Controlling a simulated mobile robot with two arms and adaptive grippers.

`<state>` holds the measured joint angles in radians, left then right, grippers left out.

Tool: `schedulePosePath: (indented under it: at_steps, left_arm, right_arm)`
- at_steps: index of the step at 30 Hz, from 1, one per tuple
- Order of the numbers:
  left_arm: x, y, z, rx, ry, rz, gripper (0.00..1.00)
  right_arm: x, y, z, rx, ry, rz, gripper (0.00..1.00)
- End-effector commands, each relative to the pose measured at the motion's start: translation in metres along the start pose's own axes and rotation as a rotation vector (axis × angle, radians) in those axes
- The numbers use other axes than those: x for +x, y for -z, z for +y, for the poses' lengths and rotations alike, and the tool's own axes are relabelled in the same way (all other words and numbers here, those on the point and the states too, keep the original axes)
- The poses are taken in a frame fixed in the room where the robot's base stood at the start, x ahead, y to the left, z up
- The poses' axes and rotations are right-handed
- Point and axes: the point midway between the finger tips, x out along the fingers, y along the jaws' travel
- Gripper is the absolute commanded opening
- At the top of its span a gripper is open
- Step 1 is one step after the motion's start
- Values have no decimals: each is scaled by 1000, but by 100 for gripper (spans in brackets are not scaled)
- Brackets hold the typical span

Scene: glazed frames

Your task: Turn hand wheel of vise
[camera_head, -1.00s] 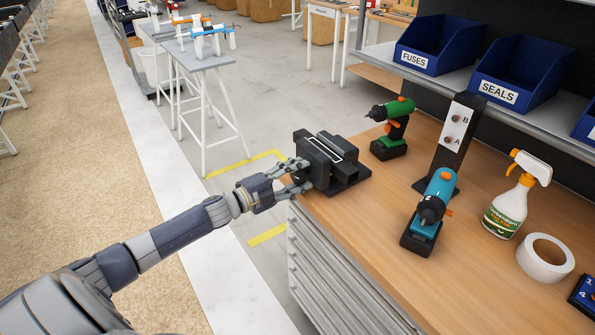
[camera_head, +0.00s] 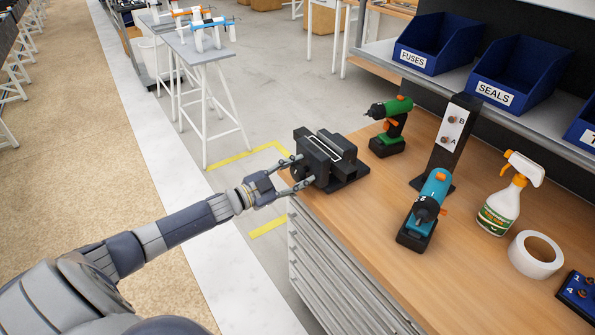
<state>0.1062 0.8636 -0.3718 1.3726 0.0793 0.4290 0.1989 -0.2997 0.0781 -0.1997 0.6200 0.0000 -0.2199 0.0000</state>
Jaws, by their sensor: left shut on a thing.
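The dark vise (camera_head: 328,158) stands on the left front corner of the wooden workbench. Its hand wheel (camera_head: 299,170) is on the left side of the vise, facing my arm, and is partly hidden by the fingers. My left gripper (camera_head: 294,174) reaches in from the left, with its two fingers one above the other, and is shut on the hand wheel. My right gripper is not in view.
On the workbench (camera_head: 385,225) stand a green drill (camera_head: 391,128), a blue drill (camera_head: 426,212), a black post with A and B marks (camera_head: 449,140), a spray bottle (camera_head: 503,200) and a tape roll (camera_head: 536,254). Blue bins (camera_head: 514,75) sit on the shelf behind.

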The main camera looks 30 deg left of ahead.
Motion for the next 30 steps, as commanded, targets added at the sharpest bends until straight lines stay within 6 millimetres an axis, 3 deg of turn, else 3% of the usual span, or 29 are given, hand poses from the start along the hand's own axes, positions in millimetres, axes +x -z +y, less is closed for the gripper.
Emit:
schedulePosePath:
  at_steps: [18, 19, 21, 30]
  left_arm:
    - [0, 0, -1, -44, 1, -1, 21]
    - [0, 0, -1, -44, 1, -1, 47]
    - [0, 0, -1, -43, 1, -1, 63]
    - [0, 0, -1, -43, 0, 0, 66]
  right_arm:
    - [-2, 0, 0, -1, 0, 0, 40]
    - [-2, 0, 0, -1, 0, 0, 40]
    - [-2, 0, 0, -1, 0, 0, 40]
    - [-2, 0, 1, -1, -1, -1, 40]
